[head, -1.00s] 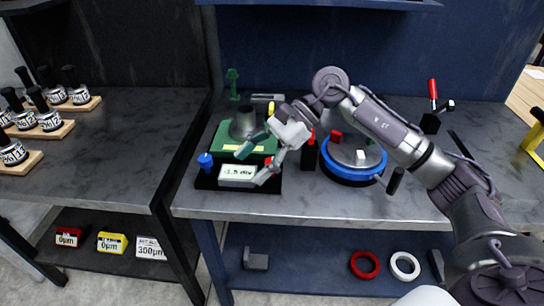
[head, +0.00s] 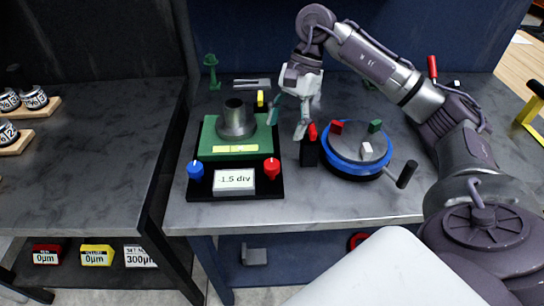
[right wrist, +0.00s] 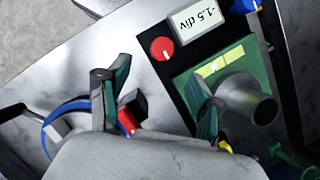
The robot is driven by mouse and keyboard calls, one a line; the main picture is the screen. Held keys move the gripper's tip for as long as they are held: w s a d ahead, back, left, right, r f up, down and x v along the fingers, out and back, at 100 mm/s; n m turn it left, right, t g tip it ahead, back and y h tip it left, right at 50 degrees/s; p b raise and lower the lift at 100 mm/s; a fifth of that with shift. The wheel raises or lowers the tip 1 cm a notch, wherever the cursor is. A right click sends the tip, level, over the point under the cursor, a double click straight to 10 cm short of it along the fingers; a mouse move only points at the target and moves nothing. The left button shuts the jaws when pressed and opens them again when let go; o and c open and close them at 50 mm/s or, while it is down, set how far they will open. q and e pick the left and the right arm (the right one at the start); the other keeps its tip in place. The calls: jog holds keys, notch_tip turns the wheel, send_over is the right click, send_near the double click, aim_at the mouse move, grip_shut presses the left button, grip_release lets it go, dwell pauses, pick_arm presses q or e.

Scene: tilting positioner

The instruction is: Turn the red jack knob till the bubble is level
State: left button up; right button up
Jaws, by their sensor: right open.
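The tilting positioner has a green plate (head: 205,148) on a black base (head: 204,190). The red jack knob (head: 271,167) is at its front right and also shows in the right wrist view (right wrist: 162,48). The blue knob (head: 195,170) is at its front left. The white display (head: 234,182) between them reads -1.5 div. A yellow strip (head: 235,149) lies on the plate's front; I cannot make out a bubble in it. My right gripper (head: 287,121) is open and empty, behind and right of the red knob, apart from it. My left gripper is not in view.
A black block with a red top (head: 309,152) stands right of the base, close to my right gripper. A blue-rimmed turntable (head: 338,165) with small coloured blocks and a black handle (head: 406,174) is further right. A grey cylinder (head: 236,122) rises from the green plate.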

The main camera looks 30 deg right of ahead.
aim_at(273, 163)
jog(key=p+x, duration=0.1)
jog(key=x, duration=0.8)
jog(key=shift+w+a+f+p, duration=0.15)
jog(key=shift+p, duration=0.15)
jog(key=shift+a+f, duration=0.15)
jog(key=shift+f, duration=0.25)
jog(key=c, duration=1.1)
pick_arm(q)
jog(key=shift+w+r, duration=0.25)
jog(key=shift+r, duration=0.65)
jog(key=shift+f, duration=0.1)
